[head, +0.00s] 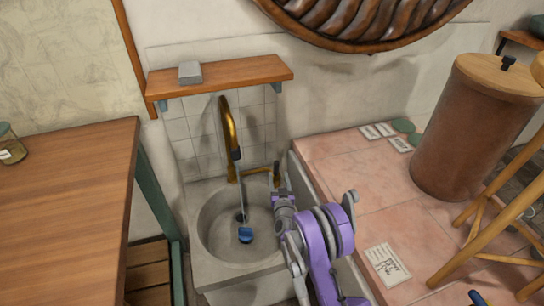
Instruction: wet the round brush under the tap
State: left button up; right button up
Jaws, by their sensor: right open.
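The brass tap (229,130) rises at the back of the grey stone sink (205,240) and curves over the basin. A thin grey streak runs down from its spout; I cannot tell surely if it is water. A small blue object (245,235) is low in the basin, near the streak's lower end; it may be the round brush, but its shape is too small to tell. My right gripper (279,193) is open at the sink's back right, close to the tap's side lever (277,173). I cannot tell if it touches the lever. My left gripper is out of view.
A wooden table (70,200) stands left, with a glass jar (10,145). A wall shelf (235,74) holds a grey block (190,72). The pink tiled counter (350,205) at right carries cards (386,265) and a brown barrel (470,130). A wooden stool (485,215) stands right.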

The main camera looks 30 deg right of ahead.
aim_at(276, 170)
jog(key=b+x, duration=0.1)
jog(key=x, duration=0.9)
jog(key=shift+w+d, duration=0.1)
jog(key=shift+w, duration=0.05)
grip_shut()
dwell(1.1)
